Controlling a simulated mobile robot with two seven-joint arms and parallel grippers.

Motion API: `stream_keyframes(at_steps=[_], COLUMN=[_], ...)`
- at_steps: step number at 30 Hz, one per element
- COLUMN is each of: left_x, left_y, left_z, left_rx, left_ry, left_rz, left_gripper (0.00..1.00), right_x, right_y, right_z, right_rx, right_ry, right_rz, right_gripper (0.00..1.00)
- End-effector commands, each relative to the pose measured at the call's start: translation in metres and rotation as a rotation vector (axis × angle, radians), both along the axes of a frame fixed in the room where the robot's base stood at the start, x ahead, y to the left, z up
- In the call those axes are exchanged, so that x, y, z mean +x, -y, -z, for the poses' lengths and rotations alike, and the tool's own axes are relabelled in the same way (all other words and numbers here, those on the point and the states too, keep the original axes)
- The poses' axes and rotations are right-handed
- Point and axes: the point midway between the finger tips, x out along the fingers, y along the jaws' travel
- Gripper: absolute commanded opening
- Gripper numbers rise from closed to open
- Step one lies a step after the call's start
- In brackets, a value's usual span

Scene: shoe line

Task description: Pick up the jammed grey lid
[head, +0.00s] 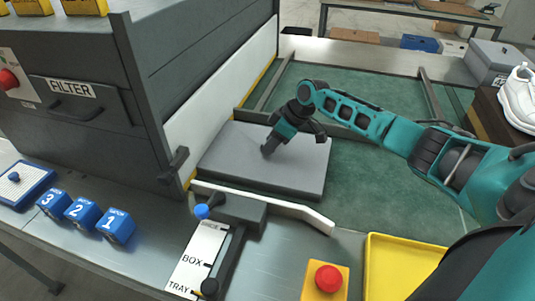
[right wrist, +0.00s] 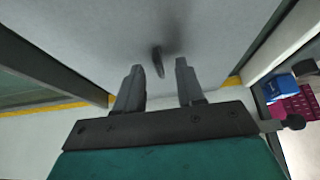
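The grey lid (head: 300,175) lies flat on the green belt, beside the dark FILTER machine and behind a pale angled guide bar. It also fills most of the right wrist view (right wrist: 225,30). My right gripper (head: 266,151) points down at the lid's left-middle part. In the right wrist view its two fingers (right wrist: 158,72) stand apart. A small dark upright piece (right wrist: 158,62) and a soft shadow show on the lid between and just beyond the fingertips. I cannot tell whether the fingers touch the lid. My left gripper is not in view.
The FILTER machine (head: 75,105) walls off the left. The guide bar (head: 285,211) and a lever with BOX and TRAY labels (head: 222,258) stand in front. A red button (head: 328,278) and yellow tray (head: 373,268) are at the front right. The belt (head: 365,200) right of the lid is clear.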

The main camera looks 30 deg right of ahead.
Motion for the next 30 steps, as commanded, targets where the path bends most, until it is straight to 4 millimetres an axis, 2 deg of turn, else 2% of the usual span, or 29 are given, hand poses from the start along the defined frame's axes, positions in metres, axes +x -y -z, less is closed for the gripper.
stream_keyframes(at_steps=[7,19,30], left_x=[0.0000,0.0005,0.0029], left_y=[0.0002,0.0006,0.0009], left_z=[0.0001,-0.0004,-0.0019], left_rx=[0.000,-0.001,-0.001], left_ry=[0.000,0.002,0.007], left_rz=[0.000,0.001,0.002], left_gripper=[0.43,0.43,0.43], right_x=[0.0006,0.0004,0.0005], right_y=[-0.0002,0.0000,0.0001], right_z=[0.0008,0.0007,0.0005], right_rx=[-0.001,-0.001,0.000], right_ry=[0.001,0.001,0.001], right_rz=[0.000,0.000,0.000], right_gripper=[0.37,0.00,0.00])
